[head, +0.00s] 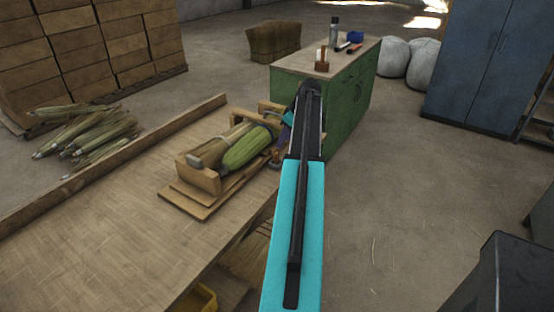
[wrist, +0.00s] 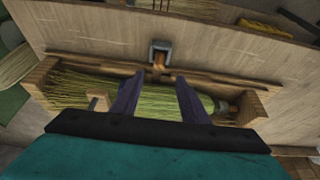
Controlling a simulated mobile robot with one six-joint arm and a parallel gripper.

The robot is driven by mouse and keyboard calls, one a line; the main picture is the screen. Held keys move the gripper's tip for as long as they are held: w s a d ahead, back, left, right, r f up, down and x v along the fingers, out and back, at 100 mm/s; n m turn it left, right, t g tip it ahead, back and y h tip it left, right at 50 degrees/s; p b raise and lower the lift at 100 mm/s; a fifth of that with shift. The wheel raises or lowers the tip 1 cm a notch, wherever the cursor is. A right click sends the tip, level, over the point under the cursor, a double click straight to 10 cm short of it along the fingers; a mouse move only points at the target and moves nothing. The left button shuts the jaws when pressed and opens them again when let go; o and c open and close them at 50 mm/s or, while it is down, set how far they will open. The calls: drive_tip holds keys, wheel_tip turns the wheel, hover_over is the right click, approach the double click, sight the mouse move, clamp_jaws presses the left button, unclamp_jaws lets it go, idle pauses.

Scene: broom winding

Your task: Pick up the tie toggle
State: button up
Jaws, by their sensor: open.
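My gripper (head: 286,132) is at the far right end of a wooden cradle (head: 205,181), partly hidden behind my arm. In the wrist view its two purple fingers (wrist: 160,98) are apart, over the green broom head (wrist: 85,87) lying in the cradle; nothing shows held between them. A small light wooden T-shaped piece (wrist: 98,101) stands left of the fingers. A small brown piece (wrist: 228,107) sits at the broom's right end. I cannot tell for sure which of these is the tie toggle. The green broom head also shows in the head view (head: 246,148).
A grey clamp with a wooden part (wrist: 160,48) stands beyond the cradle. The workbench (head: 110,225) is mostly bare, with a raised back edge. Loose broom bundles (head: 85,135) lie behind it. A green cabinet (head: 350,105) stands beyond my gripper.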

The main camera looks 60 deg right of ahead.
sight(276, 153)
drive_tip(key=shift+p+x, duration=0.5)
drive_tip(key=shift+x, duration=2.05)
drive_tip(key=shift+w, duration=0.1)
drive_tip(key=shift+p+x, duration=0.95)
drive_tip(key=shift+x, duration=1.6)
drive_tip(key=shift+w+d, duration=0.1)
clamp_jaws()
